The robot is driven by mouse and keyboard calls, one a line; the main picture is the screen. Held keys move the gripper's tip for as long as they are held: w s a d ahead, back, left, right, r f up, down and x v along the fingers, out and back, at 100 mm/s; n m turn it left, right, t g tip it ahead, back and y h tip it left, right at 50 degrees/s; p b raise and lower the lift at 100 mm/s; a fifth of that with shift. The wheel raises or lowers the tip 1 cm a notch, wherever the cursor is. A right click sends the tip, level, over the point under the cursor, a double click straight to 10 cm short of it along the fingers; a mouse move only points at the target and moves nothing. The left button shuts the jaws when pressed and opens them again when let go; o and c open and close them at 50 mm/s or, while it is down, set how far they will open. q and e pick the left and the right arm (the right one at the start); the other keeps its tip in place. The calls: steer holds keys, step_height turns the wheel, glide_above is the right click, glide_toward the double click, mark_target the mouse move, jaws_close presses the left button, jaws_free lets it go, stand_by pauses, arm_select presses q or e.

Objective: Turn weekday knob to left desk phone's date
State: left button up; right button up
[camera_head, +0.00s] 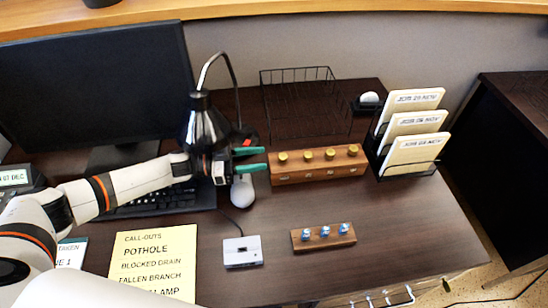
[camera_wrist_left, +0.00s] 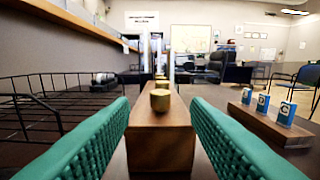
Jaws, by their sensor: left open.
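A wooden block (camera_head: 318,174) on the desk carries a row of several brass knobs, with small white labels on its front face. The leftmost knob (camera_head: 282,156) is nearest my left gripper (camera_head: 250,160). That gripper has green fingers, is open and empty, and points right at the block's left end. In the left wrist view the nearest knob (camera_wrist_left: 160,100) stands ahead between the spread fingers, apart from both. The knobs behind it are mostly hidden. The desk phone (camera_head: 16,178) is at the left edge, partly cut off; its display seems to read 07 DEC. My right gripper is out of view.
A wire tray (camera_head: 306,104) stands behind the block. A black rack holds several cards (camera_head: 415,149) at right. A small block with blue-and-white pieces (camera_head: 323,238) and a white device (camera_head: 243,252) lie in front. A mouse (camera_head: 243,190), keyboard and monitor (camera_head: 95,92) are left.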

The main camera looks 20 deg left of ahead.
arm_select(q)
steer(key=shift+v, duration=2.25)
steer(key=shift+s, duration=0.1)
